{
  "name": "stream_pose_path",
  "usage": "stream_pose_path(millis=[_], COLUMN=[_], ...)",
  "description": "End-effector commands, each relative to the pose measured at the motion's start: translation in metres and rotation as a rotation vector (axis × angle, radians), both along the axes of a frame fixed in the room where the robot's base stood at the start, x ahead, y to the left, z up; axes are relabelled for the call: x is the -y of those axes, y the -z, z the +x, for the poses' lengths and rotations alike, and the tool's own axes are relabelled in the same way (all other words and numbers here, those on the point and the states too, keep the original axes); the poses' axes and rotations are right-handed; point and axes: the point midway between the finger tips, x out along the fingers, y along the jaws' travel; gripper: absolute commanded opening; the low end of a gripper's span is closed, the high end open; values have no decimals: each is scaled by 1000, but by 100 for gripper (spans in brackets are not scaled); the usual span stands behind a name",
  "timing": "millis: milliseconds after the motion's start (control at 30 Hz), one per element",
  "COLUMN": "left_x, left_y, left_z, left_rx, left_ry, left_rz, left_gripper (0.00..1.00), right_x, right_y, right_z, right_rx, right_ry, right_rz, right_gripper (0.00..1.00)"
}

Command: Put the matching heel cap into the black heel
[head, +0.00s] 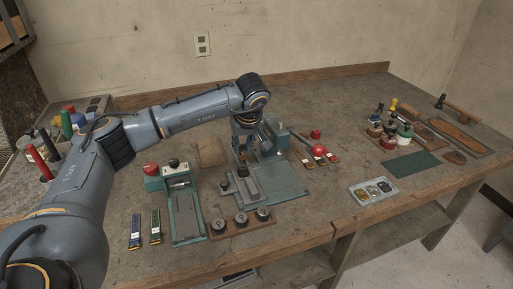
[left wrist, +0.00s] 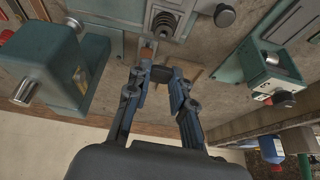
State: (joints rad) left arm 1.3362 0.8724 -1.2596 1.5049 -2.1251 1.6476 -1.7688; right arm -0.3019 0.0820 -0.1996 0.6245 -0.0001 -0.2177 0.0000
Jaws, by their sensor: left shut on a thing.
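My left gripper (head: 243,152) is over the middle of the bench, above the grey block of the green fixture. It also shows in the left wrist view (left wrist: 160,76), where its fingertips are closed around a small dark piece (left wrist: 160,73). That piece may be a heel cap, but it is too small to tell. A dark piece (head: 242,171) lies just below the gripper in the head view. I cannot tell whether it is the black heel, or whether the held piece touches it. My right gripper is not in view.
A green fixture plate (head: 285,184) lies under the gripper. A second green device (head: 186,222) stands left of it. A wooden rack (head: 228,234) with dark round pieces lies in front. A grey tray (head: 362,197) and a green mat (head: 411,165) lie to the right.

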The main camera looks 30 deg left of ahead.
Motion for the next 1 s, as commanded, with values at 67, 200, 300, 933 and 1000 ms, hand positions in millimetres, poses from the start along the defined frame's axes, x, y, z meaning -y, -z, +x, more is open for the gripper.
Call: stream_pose_path(millis=[67,200,300,933,1000], left_x=[-1,0,0,1,1], left_y=[5,14,23,47,47], left_z=[0,0,0,0,0], left_rx=[-1,-1,0,-1,-1], left_ry=[0,0,0,0,0], left_rz=[1,1,0,-1,-1], left_gripper=[11,11,11,11,11], right_x=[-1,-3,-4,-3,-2], right_y=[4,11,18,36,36], right_z=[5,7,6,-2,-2], right_rx=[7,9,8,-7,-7], right_ry=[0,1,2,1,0], right_rz=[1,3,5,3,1], right_gripper=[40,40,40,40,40])
